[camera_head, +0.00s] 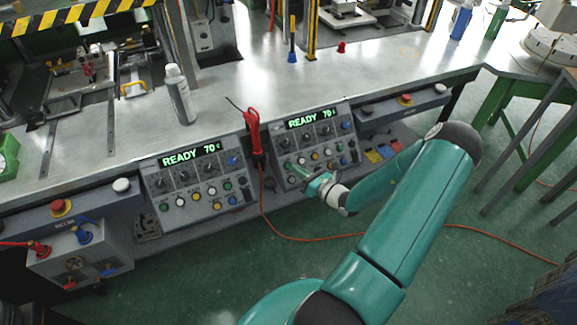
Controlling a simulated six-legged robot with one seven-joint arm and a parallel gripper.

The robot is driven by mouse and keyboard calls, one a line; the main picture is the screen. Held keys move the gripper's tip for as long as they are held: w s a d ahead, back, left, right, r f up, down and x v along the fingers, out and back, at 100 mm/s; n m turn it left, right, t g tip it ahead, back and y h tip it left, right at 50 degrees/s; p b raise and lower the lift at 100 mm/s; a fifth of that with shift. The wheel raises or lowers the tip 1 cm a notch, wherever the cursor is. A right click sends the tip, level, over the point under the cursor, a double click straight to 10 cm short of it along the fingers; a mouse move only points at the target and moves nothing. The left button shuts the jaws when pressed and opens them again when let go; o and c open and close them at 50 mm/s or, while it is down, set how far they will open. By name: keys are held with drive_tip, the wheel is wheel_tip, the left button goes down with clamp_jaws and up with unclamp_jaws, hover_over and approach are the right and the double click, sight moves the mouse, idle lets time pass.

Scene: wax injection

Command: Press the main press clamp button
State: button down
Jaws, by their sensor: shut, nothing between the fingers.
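Two grey control panels with green "READY 70 c" displays are set in the front of the metal workbench, the left panel (172,182) and the right panel (331,137). Both carry black knobs and several coloured buttons. My gripper (292,167) is shut and empty at the lower left of the right panel, over or close to its left-hand buttons. I cannot tell whether it touches one. The gripper hides part of that panel's lower left. Round white buttons sit on the bench front, one at the left (122,185) and one at the right (440,88).
A red-handled tool (253,132) hangs between the panels, its orange cable (292,239) running down to the floor. A spray can (180,95) stands on the bench (225,85). Red emergency buttons (61,206) flank the panels. Green floor is open in front.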

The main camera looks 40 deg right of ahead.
sight(288, 165)
drive_tip(key=shift+w+d+f, duration=0.2)
drive_tip(key=shift+w+f, duration=0.35)
drive_tip(key=shift+w, duration=0.1)
drive_tip(key=shift+w+d+f, duration=0.15)
drive_tip(key=shift+w+f, duration=0.35)
drive_tip(key=shift+w, duration=0.1)
idle(1.2)
drive_tip(key=shift+w+f, duration=0.25)
drive_tip(key=shift+w, duration=0.05)
